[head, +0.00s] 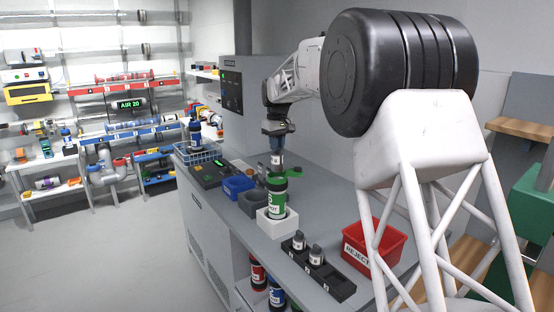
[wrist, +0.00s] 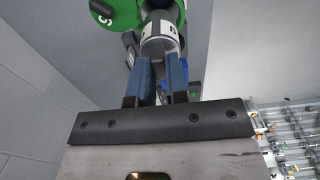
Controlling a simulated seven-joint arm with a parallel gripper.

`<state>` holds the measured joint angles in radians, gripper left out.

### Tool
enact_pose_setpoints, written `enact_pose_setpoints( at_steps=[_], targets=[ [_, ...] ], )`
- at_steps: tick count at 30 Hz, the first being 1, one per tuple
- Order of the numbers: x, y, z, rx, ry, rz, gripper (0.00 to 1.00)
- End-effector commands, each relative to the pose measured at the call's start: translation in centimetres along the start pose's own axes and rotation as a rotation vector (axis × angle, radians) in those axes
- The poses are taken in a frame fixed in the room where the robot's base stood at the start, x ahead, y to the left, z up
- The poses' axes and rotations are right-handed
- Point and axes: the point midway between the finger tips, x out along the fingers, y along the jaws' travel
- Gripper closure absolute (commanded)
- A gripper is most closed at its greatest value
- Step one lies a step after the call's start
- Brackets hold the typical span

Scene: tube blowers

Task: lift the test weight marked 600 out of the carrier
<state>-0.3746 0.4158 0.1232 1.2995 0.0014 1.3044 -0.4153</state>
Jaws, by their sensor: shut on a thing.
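A green carrier (head: 277,200) stands upright in a white block (head: 278,225) on the bench, its green lid swung open at the top. My gripper (head: 274,150) is right above the carrier, pointing down. It is shut on a small grey test weight (head: 276,160) with a white label. In the wrist view, the blue fingers (wrist: 160,68) pinch the weight (wrist: 160,40) from both sides. Its label is too small and cut off to read in full. Whether its lower end has cleared the carrier's mouth is hard to tell. Green carrier parts (wrist: 125,12) show beside the weight.
A black rack (head: 335,285) with two grey weights (head: 316,254) sits in front of the carrier, left of a red reject bin (head: 375,245). Grey (head: 252,203) and blue (head: 238,187) bins and a wire basket (head: 199,153) stand behind. Space above the bench is open.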

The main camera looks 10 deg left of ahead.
Motion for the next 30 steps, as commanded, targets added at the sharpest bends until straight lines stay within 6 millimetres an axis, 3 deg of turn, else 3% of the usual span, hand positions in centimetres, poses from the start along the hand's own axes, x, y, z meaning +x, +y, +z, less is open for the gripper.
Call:
enact_pose_setpoints(
  at_steps=[6, 12, 30],
  targets=[
    [-3.8, 0.0, 0.0, 0.0, 0.004, 0.002, 1.0],
    [-5.7, 0.0, 0.0, 0.0, 0.003, 0.001, 1.0],
    [-6.5, 0.0, 0.0, 0.0, 0.002, 0.001, 1.0]
  ],
)
